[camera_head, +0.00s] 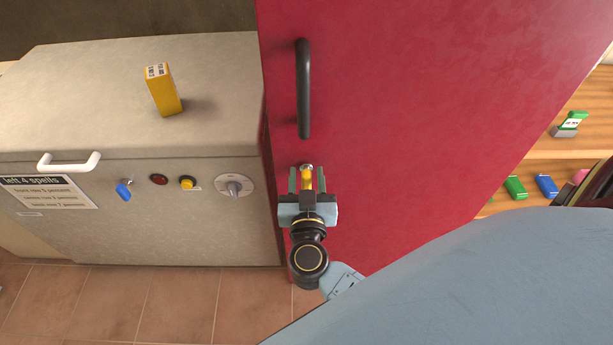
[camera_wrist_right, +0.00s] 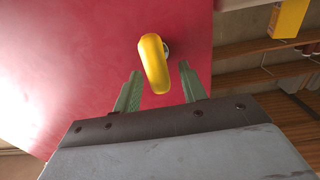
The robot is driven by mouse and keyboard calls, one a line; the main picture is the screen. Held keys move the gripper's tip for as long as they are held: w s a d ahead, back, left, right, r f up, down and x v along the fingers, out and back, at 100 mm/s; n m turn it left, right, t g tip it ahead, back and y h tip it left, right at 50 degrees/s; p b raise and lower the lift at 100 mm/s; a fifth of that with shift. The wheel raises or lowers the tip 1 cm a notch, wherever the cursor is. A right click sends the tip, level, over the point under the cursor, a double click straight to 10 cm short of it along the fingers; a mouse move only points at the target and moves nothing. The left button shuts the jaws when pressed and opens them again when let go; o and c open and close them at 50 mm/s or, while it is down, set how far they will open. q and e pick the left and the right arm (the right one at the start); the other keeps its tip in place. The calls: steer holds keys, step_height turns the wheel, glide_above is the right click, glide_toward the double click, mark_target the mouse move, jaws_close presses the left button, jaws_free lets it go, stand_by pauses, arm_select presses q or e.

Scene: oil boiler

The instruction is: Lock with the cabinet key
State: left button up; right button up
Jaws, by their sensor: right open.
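The red cabinet door (camera_head: 400,110) fills the middle of the head view, with a black vertical handle (camera_head: 303,88). Below the handle, a yellow key (camera_head: 307,180) sits at a small round metal lock (camera_head: 306,167) in the door. The yellow key (camera_wrist_right: 154,62) also shows in the right wrist view, in front of the red door (camera_wrist_right: 90,60). My right gripper (camera_head: 307,180) is open, with its green fingers on either side of the key. In the right wrist view the fingertips (camera_wrist_right: 160,72) look apart from the key. My left gripper is not in view.
A grey boiler (camera_head: 150,215) stands left of the cabinet, with a white handle (camera_head: 69,162), a blue switch (camera_head: 124,192) and a dial (camera_head: 235,186). A yellow box (camera_head: 162,90) stands on top. Wooden shelves (camera_head: 560,140) with small boxes are at the right. Tiled floor (camera_head: 150,300) lies below.

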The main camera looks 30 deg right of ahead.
steer(key=shift+w+d, duration=0.15)
steer(key=shift+w, duration=0.05)
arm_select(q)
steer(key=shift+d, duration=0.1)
arm_select(e)
jaws_close()
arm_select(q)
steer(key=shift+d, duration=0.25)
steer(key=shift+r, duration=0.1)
